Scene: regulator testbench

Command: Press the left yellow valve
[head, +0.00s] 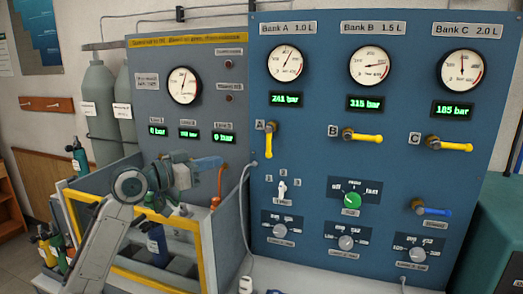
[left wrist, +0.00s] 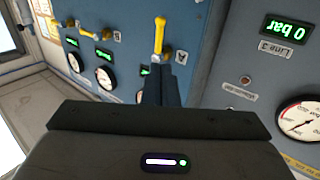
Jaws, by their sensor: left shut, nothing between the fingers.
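The left yellow valve (head: 269,138), by the letter A on the blue panel, has its handle hanging straight down. It also shows in the left wrist view (left wrist: 160,38), where the picture is turned upside down. My left gripper (head: 212,162) is shut and empty, to the left of valve A and a little below its pivot in the head view. In the left wrist view its fingertips (left wrist: 162,72) overlap the area just below the valve's pivot. I see a gap in the head view, and no contact. My right gripper is out of view.
Yellow valves B (head: 362,137) and C (head: 450,144) have handles pointing right. Below are a white switch (head: 282,188), a green knob (head: 351,200) and a blue-handled valve (head: 434,211).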

